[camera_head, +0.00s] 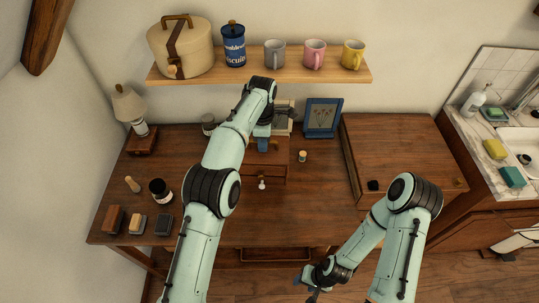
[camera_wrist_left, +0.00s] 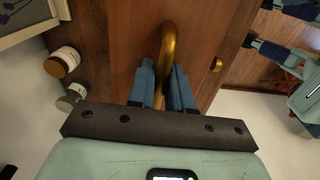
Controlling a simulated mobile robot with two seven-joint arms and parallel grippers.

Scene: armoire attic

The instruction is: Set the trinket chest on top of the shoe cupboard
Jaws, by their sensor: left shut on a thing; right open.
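The trinket chest (camera_head: 270,172) looks like the brown wooden box on the desk, partly hidden by my left arm. My left gripper (camera_head: 264,145) is over its top. In the left wrist view, the blue fingers of this gripper (camera_wrist_left: 165,88) are shut around a curved brass handle (camera_wrist_left: 168,42) above brown wood. I cannot tell whether the chest is lifted. The shoe cupboard seems to be the low wooden cabinet (camera_head: 400,145) at the right, with a broad, mostly bare top. My right gripper (camera_head: 312,281) is open and empty, low in front of the desk.
The desk (camera_head: 245,225) also holds a blue picture frame (camera_head: 323,117), a small jar (camera_head: 302,156), a lamp (camera_head: 133,108) and brushes (camera_head: 113,219) at the left. A wall shelf (camera_head: 265,72) with mugs hangs behind. A sink counter (camera_head: 490,150) is at far right.

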